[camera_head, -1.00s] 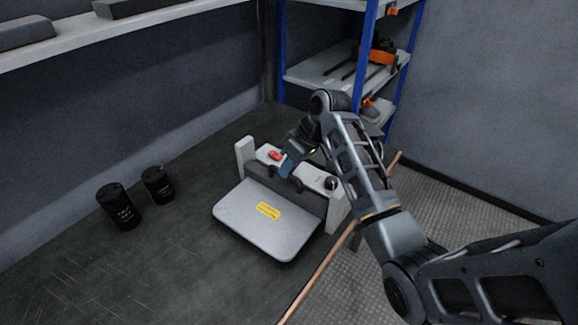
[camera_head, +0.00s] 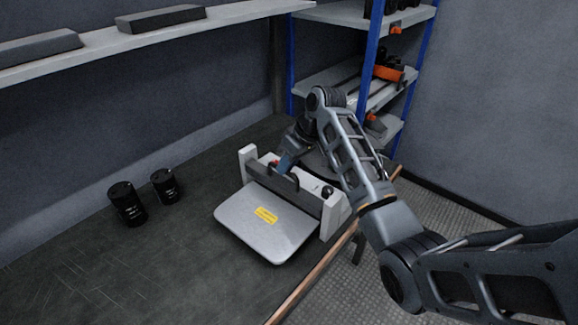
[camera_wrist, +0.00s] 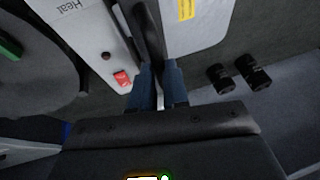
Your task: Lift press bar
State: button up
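The press (camera_head: 262,222) stands on the dark bench with its pale grey plate and yellow label facing front. Its dark press bar (camera_head: 308,203) runs between two pale uprights behind the plate. My gripper (camera_head: 287,163) is at the black handle on the middle of the bar. In the wrist view, the two blue fingers (camera_wrist: 159,82) are close together, one on each side of the dark handle (camera_wrist: 150,35), and appear shut on it. The red switch (camera_wrist: 122,78) lies on the white panel beside the fingers. The fingertip contact is partly hidden.
Two black capacitors (camera_head: 127,204) stand left of the press. A shelf (camera_head: 130,38) runs along the wall above. A blue-post rack (camera_head: 374,60) stands behind my arm. The bench's wooden edge (camera_head: 310,278) is close to the press's right side. The bench front-left is clear.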

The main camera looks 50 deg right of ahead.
jog(key=shift+o, duration=0.7)
jog(key=shift+r, duration=0.4)
jog(key=o, duration=0.3)
jog(key=shift+f, duration=0.15)
jog(key=shift+b+v, duration=0.4)
jog(key=shift+v, duration=3.5)
